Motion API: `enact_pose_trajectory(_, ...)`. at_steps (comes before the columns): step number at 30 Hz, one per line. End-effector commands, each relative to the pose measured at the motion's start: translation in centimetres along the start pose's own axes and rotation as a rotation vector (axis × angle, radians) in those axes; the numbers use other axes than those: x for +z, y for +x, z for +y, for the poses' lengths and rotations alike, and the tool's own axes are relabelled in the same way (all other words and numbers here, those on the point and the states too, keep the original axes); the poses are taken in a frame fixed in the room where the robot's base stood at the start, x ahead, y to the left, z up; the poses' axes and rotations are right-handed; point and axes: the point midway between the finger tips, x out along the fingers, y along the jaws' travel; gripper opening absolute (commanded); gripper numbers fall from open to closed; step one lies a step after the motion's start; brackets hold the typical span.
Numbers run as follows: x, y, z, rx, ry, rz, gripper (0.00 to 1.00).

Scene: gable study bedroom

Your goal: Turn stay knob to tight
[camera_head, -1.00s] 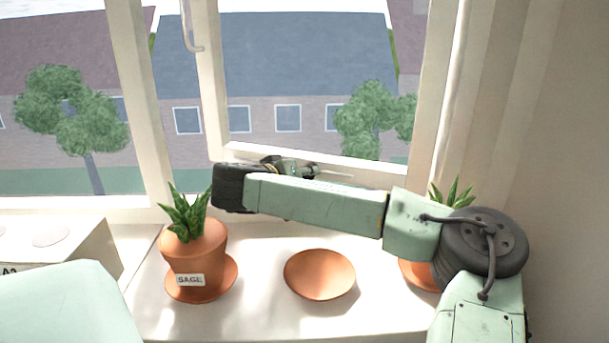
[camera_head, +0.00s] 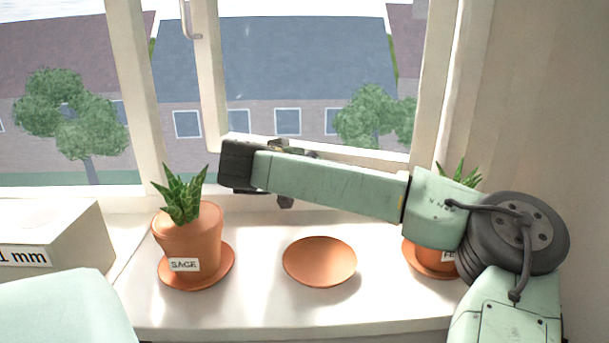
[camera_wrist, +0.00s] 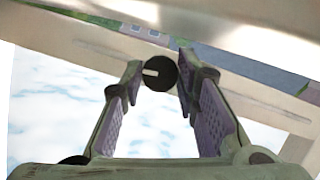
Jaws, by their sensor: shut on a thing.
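The stay knob (camera_wrist: 166,80) is a small dark round disc with a pale pointer mark, seen in the wrist view. The mark points to the left in that picture. My gripper (camera_wrist: 158,68) has its two purple-padded fingers on either side of the knob and is shut on it. In the head view my forearm hides the knob and most of my gripper, near the bottom rail of the window sash (camera_head: 375,157).
A potted plant labelled SAGE (camera_head: 188,235) stands on the sill at left. An empty terracotta saucer (camera_head: 320,262) lies in the middle. Another potted plant (camera_head: 458,175) is partly behind my arm at right. A pale labelled box (camera_head: 60,225) is at far left.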

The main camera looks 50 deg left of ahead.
Motion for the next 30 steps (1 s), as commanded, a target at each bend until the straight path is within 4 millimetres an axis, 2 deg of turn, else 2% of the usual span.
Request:
enact_pose_trajectory(1, 0.54, 0.27, -0.02, -0.013, 0.042, 0.007, 0.01)
enact_pose_trajectory(15, 0.55, 0.27, 0.22, -0.164, 0.421, 0.015, 0.01)
enact_pose_trajectory(30, 0.15, 0.05, 0.34, -0.24, 0.606, 0.019, 0.01)
